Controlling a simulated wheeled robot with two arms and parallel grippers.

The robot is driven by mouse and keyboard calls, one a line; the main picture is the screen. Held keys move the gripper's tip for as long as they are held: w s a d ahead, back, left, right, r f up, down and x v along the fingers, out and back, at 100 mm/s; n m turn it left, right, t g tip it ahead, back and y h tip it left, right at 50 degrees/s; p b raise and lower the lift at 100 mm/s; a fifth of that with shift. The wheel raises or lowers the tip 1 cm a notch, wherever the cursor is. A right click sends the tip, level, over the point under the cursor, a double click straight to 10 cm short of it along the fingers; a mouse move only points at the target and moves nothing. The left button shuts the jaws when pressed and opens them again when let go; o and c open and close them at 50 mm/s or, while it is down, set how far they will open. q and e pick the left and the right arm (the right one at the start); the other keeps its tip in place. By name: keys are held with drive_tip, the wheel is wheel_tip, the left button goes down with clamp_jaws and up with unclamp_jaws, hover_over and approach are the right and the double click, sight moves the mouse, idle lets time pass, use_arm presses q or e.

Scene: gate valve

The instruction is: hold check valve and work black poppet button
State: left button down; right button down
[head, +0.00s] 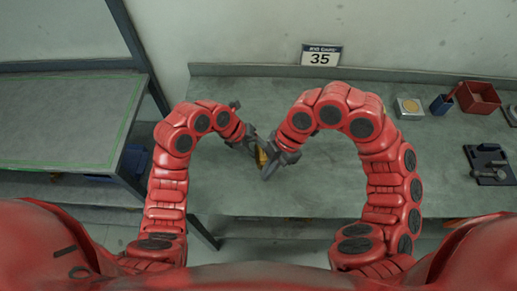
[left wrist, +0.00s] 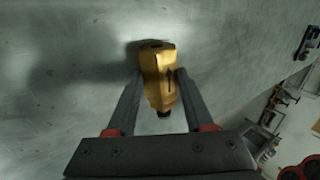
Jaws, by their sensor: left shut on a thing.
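The brass-coloured check valve (left wrist: 158,72) is between the two dark fingers of my left gripper (left wrist: 160,88) in the left wrist view. An arrow is marked on its side. The black poppet button (left wrist: 163,114) sticks out at the valve's end toward the wrist. In the head view, a little of the valve (head: 261,157) shows between the arms. My left gripper (head: 256,146) is shut on it. My right gripper (head: 272,166) is close beside the valve, in front of it. Its jaw opening and any contact are too small to tell.
The grey bench (head: 330,185) is bare around the grippers. At the right are a red bin (head: 478,97), a blue cup (head: 441,104), a small square plate with a yellow disc (head: 408,107) and a dark fixture (head: 488,165). A "35" sign (head: 321,56) stands at the back.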

drive_tip(key=shift+f, duration=2.45)
drive_tip(key=shift+f, duration=0.1)
drive_tip(key=shift+f, duration=1.6)
drive_tip(key=shift+s+f, duration=0.1)
drive_tip(key=shift+f, duration=0.05)
drive_tip(key=shift+f, duration=0.1)
drive_tip(key=shift+d, duration=0.1)
